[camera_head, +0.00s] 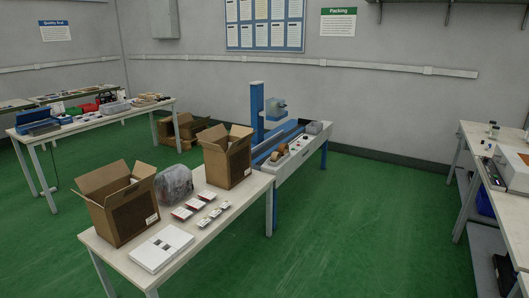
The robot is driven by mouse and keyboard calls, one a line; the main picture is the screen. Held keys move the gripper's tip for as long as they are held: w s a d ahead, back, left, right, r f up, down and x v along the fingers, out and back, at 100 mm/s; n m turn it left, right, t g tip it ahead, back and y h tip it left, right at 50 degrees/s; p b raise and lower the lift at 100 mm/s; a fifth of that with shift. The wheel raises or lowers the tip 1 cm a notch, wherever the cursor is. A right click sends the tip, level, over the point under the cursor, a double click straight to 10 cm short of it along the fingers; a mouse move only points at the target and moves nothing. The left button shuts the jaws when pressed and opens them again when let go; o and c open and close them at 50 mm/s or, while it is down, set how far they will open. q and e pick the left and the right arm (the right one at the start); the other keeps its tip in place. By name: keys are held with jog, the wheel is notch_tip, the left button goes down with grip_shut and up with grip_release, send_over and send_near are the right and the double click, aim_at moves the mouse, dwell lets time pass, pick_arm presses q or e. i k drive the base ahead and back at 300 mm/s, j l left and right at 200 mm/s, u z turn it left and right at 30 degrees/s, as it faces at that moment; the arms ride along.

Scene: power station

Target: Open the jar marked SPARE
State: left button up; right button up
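I see no jar that I can make out as marked SPARE. Several very small items stand on the bench at the right edge (472,134), including a small dark-and-white item (493,131), but they are too small to identify or read. Neither of my grippers is in view.
A packing table (206,237) in front holds two open cardboard boxes (126,208), a clear plastic-wrapped bundle (174,186) and several small boxes. A blue machine (258,115) stands behind it. Another table (88,125) is at left. Green floor (365,220) lies clear between table and right bench.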

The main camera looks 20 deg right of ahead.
aim_at(489, 127)
jog(key=i+l+z, duration=1)
jog(key=i+z, duration=0.55)
jog(key=i, duration=3.65)
jog(key=i+z, duration=0.15)
jog(key=i, duration=0.3)
jog(key=i+j+z, duration=0.1)
jog(key=i, duration=0.35)
jog(key=i+j+z, duration=0.15)
jog(key=i, duration=0.35)
jog(key=i+j+z, duration=0.15)
jog(key=i, duration=0.3)
